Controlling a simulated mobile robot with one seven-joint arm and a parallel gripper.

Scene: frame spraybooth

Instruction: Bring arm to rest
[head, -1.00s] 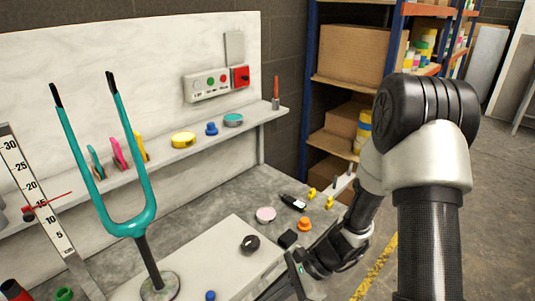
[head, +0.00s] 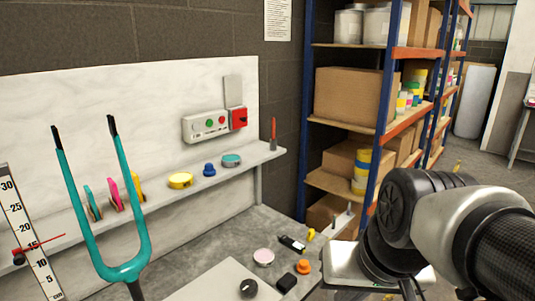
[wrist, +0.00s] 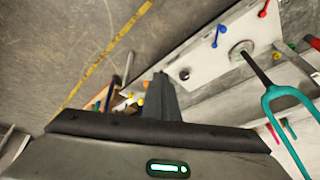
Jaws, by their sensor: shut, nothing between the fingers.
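My gripper (wrist: 160,80) shows in the wrist view as a dark block with its fingers together and nothing between them. It hangs in free space over the floor and bench edge, apart from any object. In the head view my arm is folded at the lower right, in front of the shelving. The gripper itself is not clearly visible there, hidden by the arm links or below the frame.
Blue-and-orange shelving (head: 386,80) with boxes stands behind my arm. Concrete floor (wrist: 60,50) is open beside the bench.

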